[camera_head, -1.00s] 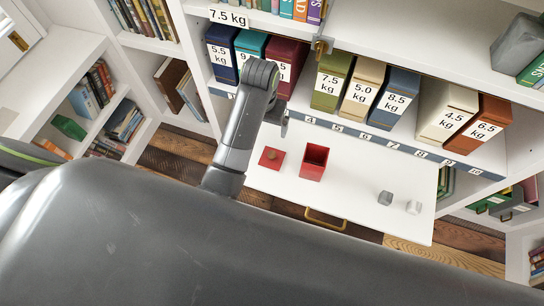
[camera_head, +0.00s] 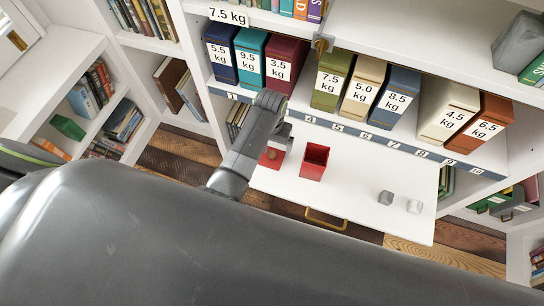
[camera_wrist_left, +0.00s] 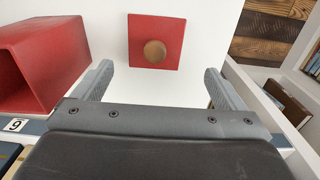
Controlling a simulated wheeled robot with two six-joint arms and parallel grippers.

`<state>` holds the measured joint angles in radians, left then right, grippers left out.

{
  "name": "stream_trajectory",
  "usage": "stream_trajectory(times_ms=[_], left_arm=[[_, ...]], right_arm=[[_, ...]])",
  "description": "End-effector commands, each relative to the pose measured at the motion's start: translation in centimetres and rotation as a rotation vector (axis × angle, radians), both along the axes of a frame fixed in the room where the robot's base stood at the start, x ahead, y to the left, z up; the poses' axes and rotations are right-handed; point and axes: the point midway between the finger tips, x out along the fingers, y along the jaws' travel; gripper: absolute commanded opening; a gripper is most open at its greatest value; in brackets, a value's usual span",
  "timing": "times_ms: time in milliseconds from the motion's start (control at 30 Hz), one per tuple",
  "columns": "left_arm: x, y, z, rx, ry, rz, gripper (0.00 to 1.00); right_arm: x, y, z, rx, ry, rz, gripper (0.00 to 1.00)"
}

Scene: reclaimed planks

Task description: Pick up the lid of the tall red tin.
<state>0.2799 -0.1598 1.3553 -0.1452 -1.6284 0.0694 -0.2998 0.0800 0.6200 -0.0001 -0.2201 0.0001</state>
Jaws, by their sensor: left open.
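The tall red tin (camera_head: 314,161) stands open on the white pull-out surface in the head view. It also shows at the left of the left wrist view (camera_wrist_left: 60,62). Its square red lid (camera_head: 270,160) lies flat on the surface to the left of the tin, partly hidden behind my left arm. In the left wrist view the lid (camera_wrist_left: 137,38) shows whole, with a round brown knob (camera_wrist_left: 155,51) in its middle. My left gripper (camera_wrist_left: 158,82) is open and empty, and the lid lies beyond its fingertips, between their lines. My right gripper is not in view.
Weight-labelled binders (camera_head: 331,80) line the shelf behind. The middle of the surface is clear.

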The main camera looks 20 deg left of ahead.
Motion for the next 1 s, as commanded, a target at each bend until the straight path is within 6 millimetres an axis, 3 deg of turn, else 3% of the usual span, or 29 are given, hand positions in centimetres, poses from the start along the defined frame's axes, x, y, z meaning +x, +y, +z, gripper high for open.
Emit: stream_trajectory(times_ms=[200, 333, 667, 1000], left_arm=[[-1.3, -0.8, -2.9, -0.001, 0.005, -0.001, 0.93], [-1.1, -0.7, -4.4, 0.000, 0.002, -0.001, 0.93], [-1.1, -0.7, -5.0, 0.000, 0.000, 0.000, 0.93], [-1.1, -0.7, -4.9, 0.000, 0.000, 0.000, 0.48]], right_arm=[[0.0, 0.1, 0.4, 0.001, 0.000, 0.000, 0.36], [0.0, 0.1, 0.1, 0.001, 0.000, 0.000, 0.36], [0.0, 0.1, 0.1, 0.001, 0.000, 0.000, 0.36], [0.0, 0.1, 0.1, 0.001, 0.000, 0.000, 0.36]])
